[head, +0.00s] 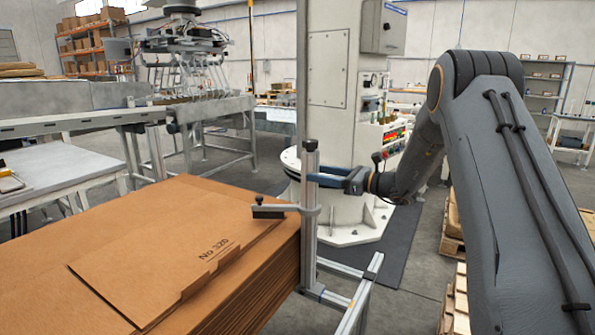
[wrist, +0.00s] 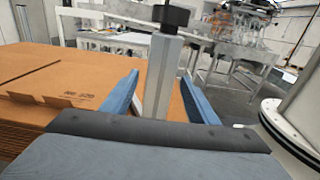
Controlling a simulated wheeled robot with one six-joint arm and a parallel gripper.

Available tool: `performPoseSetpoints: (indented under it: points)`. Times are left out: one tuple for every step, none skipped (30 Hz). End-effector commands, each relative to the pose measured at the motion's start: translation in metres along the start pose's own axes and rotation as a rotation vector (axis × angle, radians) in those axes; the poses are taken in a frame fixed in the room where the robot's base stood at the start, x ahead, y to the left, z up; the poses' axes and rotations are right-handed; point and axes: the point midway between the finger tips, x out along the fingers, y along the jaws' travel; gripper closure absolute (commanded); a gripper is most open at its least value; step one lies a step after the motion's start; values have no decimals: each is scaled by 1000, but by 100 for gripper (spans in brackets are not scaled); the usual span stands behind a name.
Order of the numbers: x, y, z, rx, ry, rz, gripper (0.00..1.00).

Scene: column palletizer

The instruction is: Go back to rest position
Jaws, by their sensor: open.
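My gripper (head: 330,180) is in the middle of the head view, just right of the cardboard stack, at the height of an upright metal post (head: 310,215). In the wrist view the blue fingers of my gripper (wrist: 163,100) stand apart, with the post (wrist: 161,75) showing between them. I cannot tell whether the fingers touch the post. Nothing else shows between them. The stack of flat cardboard sheets (head: 130,235) lies at the left, its top one marked "No 320"; it also shows in the wrist view (wrist: 60,75).
A clamp arm (head: 275,209) reaches from the post over the stack's corner. A white machine column (head: 335,95) stands behind my gripper. A conveyor (head: 75,122) runs at the left. Wooden pallets (head: 453,235) lie at the right. Open floor shows beyond the stack.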

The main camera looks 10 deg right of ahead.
Motion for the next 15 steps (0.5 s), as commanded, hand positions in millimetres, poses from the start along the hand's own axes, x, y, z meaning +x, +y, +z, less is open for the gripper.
performPoseSetpoints:
  points:
    - [-6,-1,-14,-8,16,10,46]
    - [-9,0,-20,-15,27,20,46]
    - [-14,2,-30,-27,45,36,46]
    - [-17,5,-38,-38,62,52,46]
    - [-20,9,-45,-51,80,69,46]
    - [-24,16,-53,-68,108,94,46]
    - [-25,25,-56,-84,133,116,46]
    - [-26,34,-59,-103,159,138,46]
    - [-26,48,-62,-127,196,169,46]
    - [-26,60,-63,-150,224,195,46]
    - [-27,71,-66,-171,254,219,46]
    - [-30,86,-69,-202,294,254,46]
    - [-32,98,-71,-227,323,282,46]
    - [-34,111,-74,-254,356,313,46]
    - [-39,128,-77,-295,399,357,46]
